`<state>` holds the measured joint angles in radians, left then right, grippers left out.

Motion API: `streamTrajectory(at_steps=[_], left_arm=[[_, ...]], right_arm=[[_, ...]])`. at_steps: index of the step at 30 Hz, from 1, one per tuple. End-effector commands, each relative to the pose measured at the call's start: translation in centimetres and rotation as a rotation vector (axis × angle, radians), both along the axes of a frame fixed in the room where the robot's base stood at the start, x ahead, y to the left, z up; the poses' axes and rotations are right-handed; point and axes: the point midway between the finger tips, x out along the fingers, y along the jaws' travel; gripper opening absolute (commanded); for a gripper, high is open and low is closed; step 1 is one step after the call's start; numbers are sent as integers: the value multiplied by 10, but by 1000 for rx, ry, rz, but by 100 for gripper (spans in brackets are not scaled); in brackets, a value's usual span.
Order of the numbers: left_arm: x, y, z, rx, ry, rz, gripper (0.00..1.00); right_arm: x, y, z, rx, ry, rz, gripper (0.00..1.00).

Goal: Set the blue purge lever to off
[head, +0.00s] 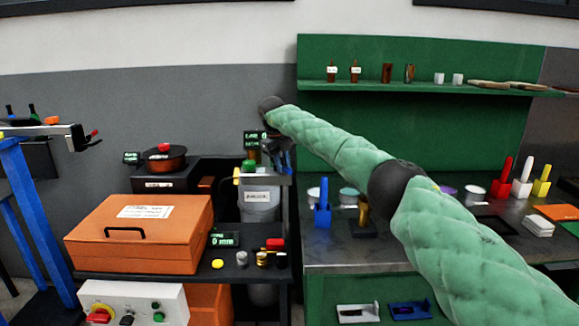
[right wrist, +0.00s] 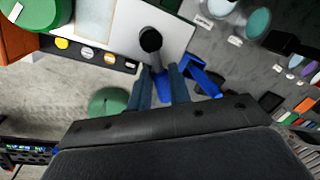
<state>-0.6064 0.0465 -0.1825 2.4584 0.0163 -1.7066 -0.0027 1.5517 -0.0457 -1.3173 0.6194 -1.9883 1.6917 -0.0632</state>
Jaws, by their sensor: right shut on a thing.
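My right gripper (head: 281,160) is at the end of the green-sleeved arm, above the grey bucket on the dark cart in the head view. In the right wrist view its two blue-grey fingers (right wrist: 160,80) are close together around a dark stem with a round black end. Blue parts, which look like the blue purge lever (right wrist: 203,76), show beside and between the fingers. The fingers hide much of it, and its setting cannot be read. In the head view the lever cannot be made out behind the gripper. My left gripper is not in view.
A grey bucket (head: 259,203) stands below the gripper. An orange case (head: 140,235), a pot (head: 163,160) and a 0 mm display (head: 225,240) are to the left. The green bench (head: 330,256) at right carries a blue holder (head: 322,216) and several cups.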

Motion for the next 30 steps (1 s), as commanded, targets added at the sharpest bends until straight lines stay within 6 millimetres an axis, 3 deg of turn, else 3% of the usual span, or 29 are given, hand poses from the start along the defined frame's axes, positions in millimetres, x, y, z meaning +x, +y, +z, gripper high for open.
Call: streamTrajectory(at_steps=[17, 30], left_arm=[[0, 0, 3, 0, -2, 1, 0], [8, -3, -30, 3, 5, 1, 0]], right_arm=[[-6, 17, 3, 1, -3, -490, 0], [-6, 19, 3, 2, -3, -643, 0]])
